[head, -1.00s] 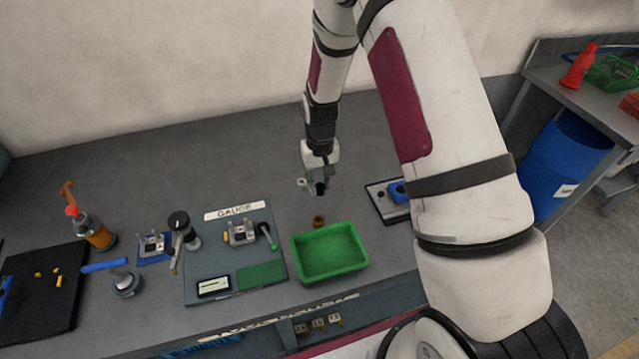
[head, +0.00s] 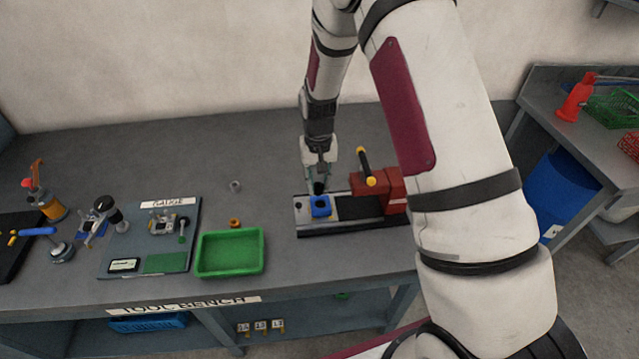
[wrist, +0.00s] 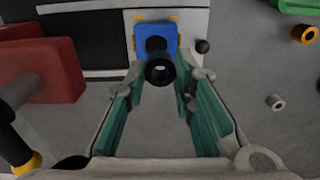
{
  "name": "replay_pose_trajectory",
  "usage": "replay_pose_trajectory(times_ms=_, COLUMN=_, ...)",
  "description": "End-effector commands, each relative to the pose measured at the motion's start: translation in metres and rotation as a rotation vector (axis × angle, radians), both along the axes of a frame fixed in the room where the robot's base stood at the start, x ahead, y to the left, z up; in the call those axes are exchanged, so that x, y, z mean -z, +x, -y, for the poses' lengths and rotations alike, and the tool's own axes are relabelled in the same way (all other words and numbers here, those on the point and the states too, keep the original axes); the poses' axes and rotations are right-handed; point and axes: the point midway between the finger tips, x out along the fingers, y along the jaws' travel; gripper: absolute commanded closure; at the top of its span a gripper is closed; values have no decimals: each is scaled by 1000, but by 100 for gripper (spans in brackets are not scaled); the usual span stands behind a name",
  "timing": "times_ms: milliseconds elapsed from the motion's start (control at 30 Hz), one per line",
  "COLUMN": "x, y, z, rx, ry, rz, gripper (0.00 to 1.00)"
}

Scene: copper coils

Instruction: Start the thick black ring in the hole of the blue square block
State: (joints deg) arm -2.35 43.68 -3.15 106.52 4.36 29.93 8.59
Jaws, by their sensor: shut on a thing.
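My gripper (head: 319,180) is shut on the thick black ring (wrist: 160,70), which sits between the fingertips in the wrist view. In the head view the ring (head: 319,188) is a small dark shape below the fingers. The blue square block (head: 321,207) is just below it, at the left end of a fixture base. In the wrist view the block (wrist: 144,33) lies behind the ring, and the ring covers the middle of it. A dark area there may be the hole. I cannot tell whether the ring touches the block.
A red vise-like body (head: 370,183) with a black, yellow-tipped handle stands right of the block. A green tray (head: 230,270), an orange ring (head: 235,222) and a grey ring (head: 235,186) are to the left. The bench behind the fixture is clear.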

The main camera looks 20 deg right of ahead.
Motion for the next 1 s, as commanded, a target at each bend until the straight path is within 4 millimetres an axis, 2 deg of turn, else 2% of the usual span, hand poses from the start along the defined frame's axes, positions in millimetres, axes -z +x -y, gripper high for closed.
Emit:
replay_pose_trajectory(times_ms=267, x=7, y=0, z=0, rx=5, ry=0, rz=-2, gripper=100)
replay_pose_trajectory(times_ms=600, x=37, y=0, z=0, rx=5, ry=1, rz=-3, gripper=100)
replay_pose_trajectory(times_ms=1000, x=34, y=0, z=0, rx=5, ry=0, rz=0, gripper=100)
